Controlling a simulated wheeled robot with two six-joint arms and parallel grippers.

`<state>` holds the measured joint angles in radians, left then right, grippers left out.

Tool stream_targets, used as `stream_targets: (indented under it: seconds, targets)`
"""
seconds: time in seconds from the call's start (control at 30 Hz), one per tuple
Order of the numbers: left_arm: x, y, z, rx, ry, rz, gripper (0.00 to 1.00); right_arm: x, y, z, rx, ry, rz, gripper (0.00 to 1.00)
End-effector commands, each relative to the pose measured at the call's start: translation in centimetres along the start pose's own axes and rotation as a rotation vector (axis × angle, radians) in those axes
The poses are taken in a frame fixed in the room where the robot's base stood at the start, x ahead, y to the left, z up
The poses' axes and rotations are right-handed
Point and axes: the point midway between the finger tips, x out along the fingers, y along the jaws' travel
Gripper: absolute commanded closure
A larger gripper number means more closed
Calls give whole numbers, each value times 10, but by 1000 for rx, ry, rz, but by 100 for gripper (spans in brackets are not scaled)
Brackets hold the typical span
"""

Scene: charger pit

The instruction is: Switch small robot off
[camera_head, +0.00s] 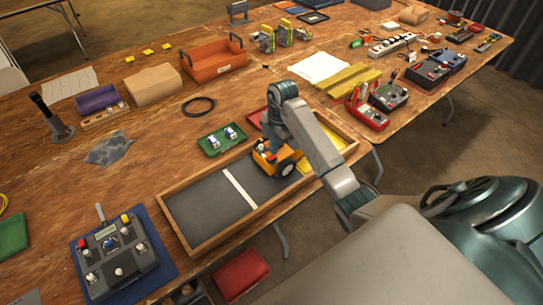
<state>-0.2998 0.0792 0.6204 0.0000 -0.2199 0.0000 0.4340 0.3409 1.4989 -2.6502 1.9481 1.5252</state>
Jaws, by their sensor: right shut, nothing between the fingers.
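The small robot (288,168), yellow-orange with dark wheels, sits in the wooden-framed pit (191,240) on the table, right of the white line. My right arm reaches over from the right. My right gripper (268,142) is shut and empty, pointing down at the top of the small robot. The arm and gripper cover part of the robot. I cannot tell whether the fingertips touch it, and its switch is not clearly visible. My left gripper is out of view.
A control box (118,256) with knobs and buttons lies on a blue mat at the front left. A green tray (211,151) with small items lies behind the pit. An orange tote (220,68) stands farther back. The left half of the pit is clear.

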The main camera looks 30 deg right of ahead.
Motion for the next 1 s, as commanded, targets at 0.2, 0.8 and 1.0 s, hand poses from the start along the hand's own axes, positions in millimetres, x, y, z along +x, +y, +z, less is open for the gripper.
stream_targets:
  seconds: [0.2,0.8,1.0]
  targets:
    - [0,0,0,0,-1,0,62,0,0,0,0,0,0,100]
    - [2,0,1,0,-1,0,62,4,0,1,0,0,0,100]
    - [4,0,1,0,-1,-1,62,7,0,1,0,0,0,100]
